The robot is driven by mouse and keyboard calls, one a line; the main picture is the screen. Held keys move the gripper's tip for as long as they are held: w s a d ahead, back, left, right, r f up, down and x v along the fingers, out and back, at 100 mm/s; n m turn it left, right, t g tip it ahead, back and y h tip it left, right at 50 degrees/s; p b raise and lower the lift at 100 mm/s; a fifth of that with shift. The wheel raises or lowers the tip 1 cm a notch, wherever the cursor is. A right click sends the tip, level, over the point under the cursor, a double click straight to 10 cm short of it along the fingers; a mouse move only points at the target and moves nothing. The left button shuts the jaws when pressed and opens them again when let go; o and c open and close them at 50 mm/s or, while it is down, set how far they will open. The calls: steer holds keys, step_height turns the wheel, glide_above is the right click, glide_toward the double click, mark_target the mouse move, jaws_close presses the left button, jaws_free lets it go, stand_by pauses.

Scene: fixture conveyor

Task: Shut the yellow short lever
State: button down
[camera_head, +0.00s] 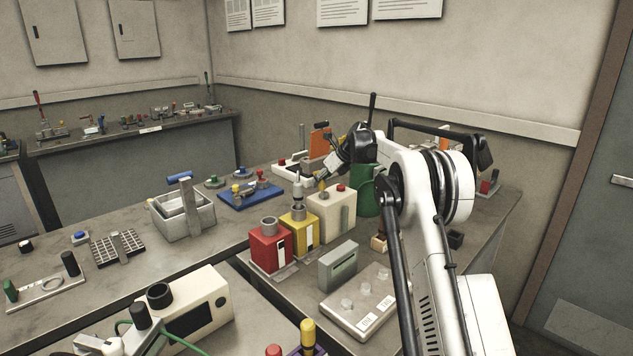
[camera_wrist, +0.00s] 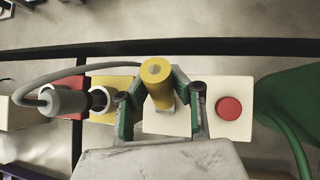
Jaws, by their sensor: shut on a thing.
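The yellow short lever (camera_wrist: 157,75) shows in the wrist view as a short yellow cylinder, end towards the camera, over a white box (camera_wrist: 240,128). My gripper (camera_wrist: 160,106) has a dark green finger on each side of the lever and is shut on it. In the head view my gripper (camera_head: 322,182) reaches down at the top of the white box (camera_head: 338,217); the lever cannot be made out clearly there. The box also carries a red button (camera_wrist: 228,108), right of my right finger and apart from it. The lever's lower end is hidden.
A yellow box (camera_head: 300,232) and a red box (camera_head: 268,248) stand left of the white box. A grey plug (camera_wrist: 70,101) with a cable is close left of my gripper. A green container (camera_head: 367,192) stands close to the right. A grey block (camera_head: 338,266) stands in front.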

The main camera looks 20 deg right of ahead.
steer(key=c, duration=1.5)
jaws_free()
steer(key=shift+o, duration=0.2)
steer(key=v, duration=1.2)
steer(key=shift+s, duration=0.1)
